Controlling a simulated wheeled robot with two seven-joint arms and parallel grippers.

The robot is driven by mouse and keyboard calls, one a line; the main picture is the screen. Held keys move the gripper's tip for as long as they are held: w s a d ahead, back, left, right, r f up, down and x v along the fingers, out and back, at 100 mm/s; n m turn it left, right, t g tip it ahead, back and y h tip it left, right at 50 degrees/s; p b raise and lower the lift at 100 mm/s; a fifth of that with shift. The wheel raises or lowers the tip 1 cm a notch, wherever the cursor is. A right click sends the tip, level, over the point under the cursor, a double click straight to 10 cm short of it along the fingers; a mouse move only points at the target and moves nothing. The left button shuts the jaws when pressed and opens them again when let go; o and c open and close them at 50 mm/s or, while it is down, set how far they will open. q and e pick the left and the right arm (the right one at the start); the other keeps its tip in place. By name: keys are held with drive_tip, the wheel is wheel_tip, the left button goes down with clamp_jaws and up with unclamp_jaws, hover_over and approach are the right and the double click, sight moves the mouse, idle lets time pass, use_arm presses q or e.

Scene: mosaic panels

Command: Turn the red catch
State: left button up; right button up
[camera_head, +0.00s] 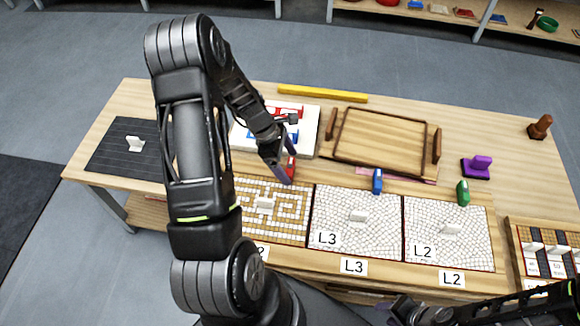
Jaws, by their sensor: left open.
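The red catch (291,167) stands at the back edge of the left tan-and-white mosaic panel (290,222), partly hidden by my gripper. My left gripper (285,177) is open, with its fingers pointing down right at the red catch. I cannot tell whether the fingers touch it or are around it. A blue catch (377,181) and a green catch (463,193) stand at the back edges of the two white mosaic panels (345,243). My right gripper (398,311) is low at the front edge of the picture, away from the panels; its jaws are unclear.
A wooden tray (343,136) lies behind the panels, and a white board (309,128) with red and blue parts is behind my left gripper. A yellow bar (322,94), a purple block (477,168) and a brown stamp (540,127) lie farther back. A compartment box (512,236) is at right.

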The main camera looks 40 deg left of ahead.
use_arm(q)
drive_tip(key=shift+x, duration=1)
drive_tip(key=shift+c, duration=0.4)
drive_tip(key=c, duration=1.3)
